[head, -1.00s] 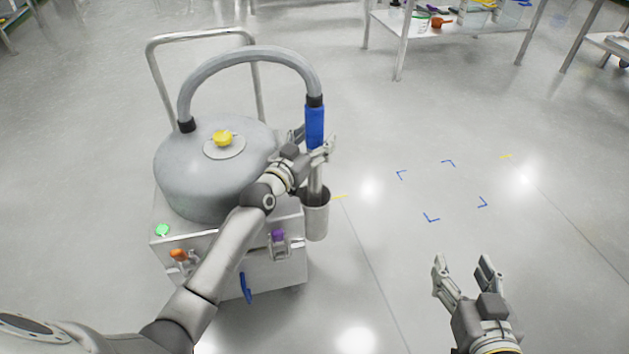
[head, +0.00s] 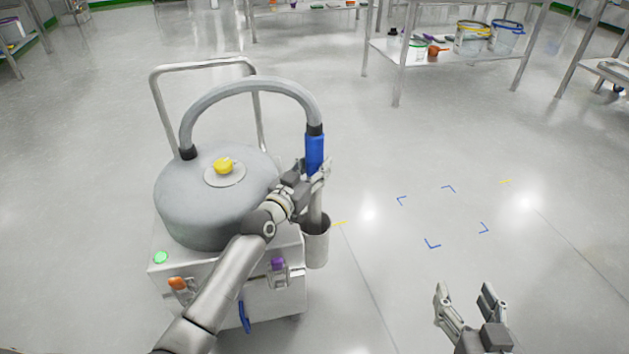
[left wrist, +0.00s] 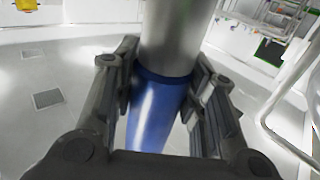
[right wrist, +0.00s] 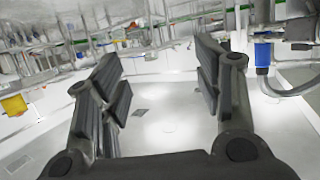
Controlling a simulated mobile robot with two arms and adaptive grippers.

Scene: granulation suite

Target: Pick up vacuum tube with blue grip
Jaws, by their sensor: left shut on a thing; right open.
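The vacuum tube has a blue grip (head: 314,150) and hangs upright from a grey hose at the right side of the vacuum machine (head: 200,215). Its lower steel part goes down into a grey cup holder (head: 316,247). My left gripper (head: 320,172) is shut on the tube at the lower part of the blue grip. In the left wrist view, the blue grip (left wrist: 152,122) and the steel tube (left wrist: 178,38) pass between the fingers (left wrist: 165,100). My right gripper (head: 465,295) is open and empty, low over the floor at the right.
The machine has a grey hose (head: 250,85) arching over its lid, a yellow knob (head: 223,166) and a tall metal handle (head: 157,115) behind. A metal table (head: 450,58) with buckets stands at the back right. The marked floor (head: 440,215) between is clear.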

